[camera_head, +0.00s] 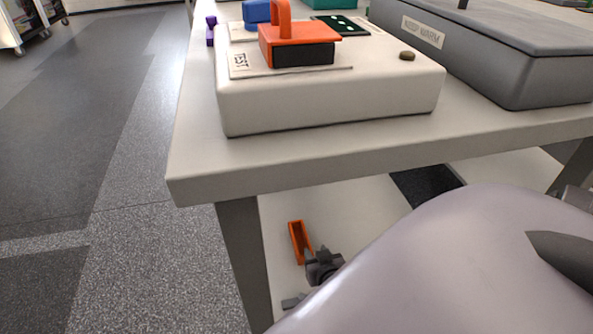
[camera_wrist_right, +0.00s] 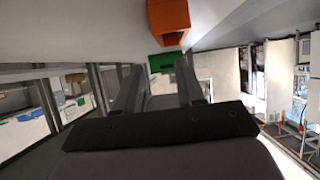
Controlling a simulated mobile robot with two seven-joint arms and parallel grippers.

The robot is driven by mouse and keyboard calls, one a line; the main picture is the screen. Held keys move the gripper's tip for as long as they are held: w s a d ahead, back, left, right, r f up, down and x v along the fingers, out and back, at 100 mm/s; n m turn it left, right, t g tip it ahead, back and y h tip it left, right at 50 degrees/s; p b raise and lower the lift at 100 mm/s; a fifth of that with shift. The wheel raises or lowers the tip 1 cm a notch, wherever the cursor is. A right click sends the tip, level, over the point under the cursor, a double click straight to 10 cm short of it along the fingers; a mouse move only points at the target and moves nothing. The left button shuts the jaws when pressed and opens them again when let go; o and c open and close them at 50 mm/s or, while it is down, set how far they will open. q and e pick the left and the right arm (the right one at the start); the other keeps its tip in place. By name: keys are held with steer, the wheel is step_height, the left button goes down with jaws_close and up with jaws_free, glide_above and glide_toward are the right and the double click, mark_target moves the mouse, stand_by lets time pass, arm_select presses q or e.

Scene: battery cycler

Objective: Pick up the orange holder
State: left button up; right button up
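A narrow orange open-topped holder (camera_head: 298,242) lies on the pale lower level under the table. It shows as an orange box at the top of the right wrist view (camera_wrist_right: 168,18). My right gripper (camera_head: 318,262) is just beside its near right end, partly hidden by my pale arm. In the wrist view the right gripper (camera_wrist_right: 160,70) has its two fingers apart with nothing between them; the orange box is beyond the fingertips. A second orange piece with a handle and black base (camera_head: 300,44) sits on the white box on the table. My left gripper is not in view.
The table edge (camera_head: 380,148) and its leg (camera_head: 243,262) stand close to my right arm. On the table are a white box (camera_head: 330,105) and a large grey case (camera_head: 490,65). A green block (camera_wrist_right: 165,62) shows in the wrist view. Open floor lies left.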

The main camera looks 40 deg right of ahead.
mark_target(307, 236)
steer(key=b+x, duration=0.1)
steer(key=x, duration=0.4)
steer(key=shift+w+d+f+b, duration=0.2)
steer(key=shift+w+b, duration=0.1)
steer(key=shift+b, duration=0.1)
steer(key=shift+w+d+f+b, duration=0.2)
steer(key=shift+w+f+b, duration=0.1)
steer(key=shift+w, duration=0.1)
steer(key=b+x, duration=0.2)
steer(key=x, duration=0.2)
steer(key=shift+w+d+f, duration=0.1)
steer(key=shift+w, duration=0.1)
steer(key=shift+w+d+b, duration=0.1)
steer(key=shift+w+b, duration=0.15)
steer(key=shift+b, duration=0.05)
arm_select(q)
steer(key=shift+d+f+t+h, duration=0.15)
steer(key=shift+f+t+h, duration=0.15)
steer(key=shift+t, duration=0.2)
arm_select(e)
jaws_close()
